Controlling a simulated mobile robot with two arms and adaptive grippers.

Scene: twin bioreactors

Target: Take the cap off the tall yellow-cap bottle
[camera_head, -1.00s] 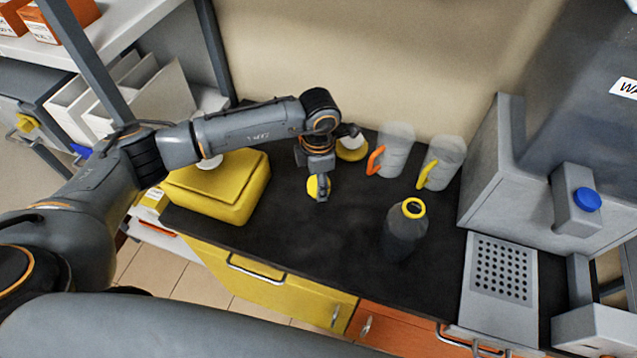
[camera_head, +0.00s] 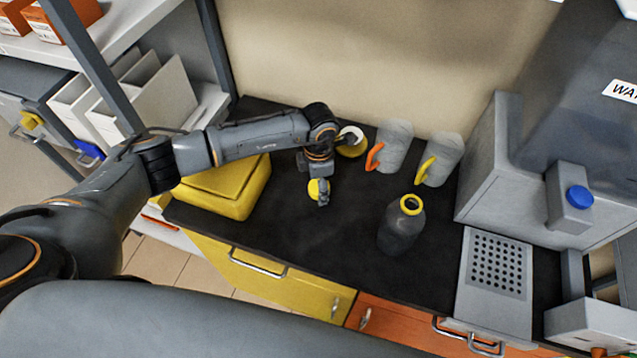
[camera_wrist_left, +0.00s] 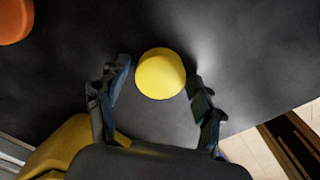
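The tall dark bottle (camera_head: 402,232) stands upright on the black bench, right of my left gripper. Its top is a yellow ring (camera_head: 411,205) around a dark opening, with no cap seen over it. A round yellow cap (camera_head: 313,189) is at my left gripper (camera_head: 322,197), well away from the bottle. In the left wrist view the cap (camera_wrist_left: 160,73) lies between the two fingertips of this gripper (camera_wrist_left: 160,80). The fingers are spread, with a gap on the left side of the cap. I cannot tell whether the cap touches the bench. My right gripper is out of view.
A yellow box (camera_head: 225,190) is left of the gripper. A grey machine (camera_head: 500,165) bounds the right. Bench between gripper and bottle is clear.

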